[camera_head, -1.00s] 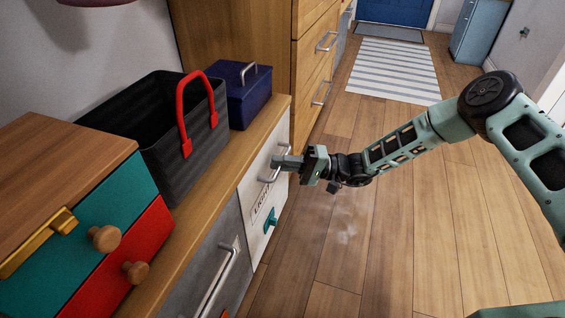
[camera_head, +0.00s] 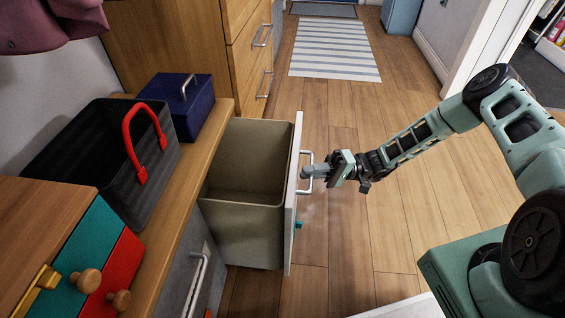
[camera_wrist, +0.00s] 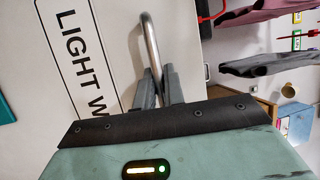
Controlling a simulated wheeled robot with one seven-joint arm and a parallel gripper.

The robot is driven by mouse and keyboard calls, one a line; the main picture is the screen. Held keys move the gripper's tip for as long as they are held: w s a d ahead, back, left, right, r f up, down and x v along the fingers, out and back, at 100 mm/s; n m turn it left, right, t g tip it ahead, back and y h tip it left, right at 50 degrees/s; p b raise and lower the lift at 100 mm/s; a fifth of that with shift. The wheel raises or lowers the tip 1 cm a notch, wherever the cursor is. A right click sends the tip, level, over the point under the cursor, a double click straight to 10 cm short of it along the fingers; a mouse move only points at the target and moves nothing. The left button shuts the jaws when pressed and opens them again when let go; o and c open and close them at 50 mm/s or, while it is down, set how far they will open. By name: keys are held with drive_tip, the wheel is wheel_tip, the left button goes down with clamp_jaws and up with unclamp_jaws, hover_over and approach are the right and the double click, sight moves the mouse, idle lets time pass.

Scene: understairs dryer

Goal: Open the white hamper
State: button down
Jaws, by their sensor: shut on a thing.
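The white hamper (camera_head: 293,200) is pulled out from under the wooden counter, seen edge-on in the head view. Its beige bin (camera_head: 243,232) shows behind the front, and the inside looks empty. My gripper (camera_head: 308,172) is at the outer side of the front, shut on the metal bar handle (camera_head: 308,158). In the wrist view, the fingers (camera_wrist: 157,87) close around the lower end of the handle (camera_wrist: 150,45). The white front (camera_wrist: 105,60) carries a label (camera_wrist: 80,50) reading "LIGHT W", partly cut off. A teal knob (camera_head: 298,224) sits low on the front.
A grey front with a bar handle (camera_head: 199,280) is beside the hamper, nearer me. A black basket (camera_head: 85,150) with a red handle and a blue box (camera_head: 178,105) stand on the counter (camera_head: 180,215). Wooden floor right of the hamper is clear, with a striped rug (camera_head: 335,50) beyond.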

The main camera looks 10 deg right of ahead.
drive_tip(key=s+d, duration=0.2)
drive_tip(key=d, duration=0.6)
drive_tip(key=shift+s+p, duration=0.4)
drive_tip(key=c, duration=1.8)
unclamp_jaws()
drive_tip(key=shift+a, duration=0.1)
drive_tip(key=d+f, duration=0.1)
drive_tip(key=d, duration=0.4)
drive_tip(key=d+f, duration=0.1)
drive_tip(key=d, duration=0.5)
drive_tip(key=w+d+f+p, duration=0.1)
drive_tip(key=d, duration=0.5)
drive_tip(key=shift+d+f, duration=0.1)
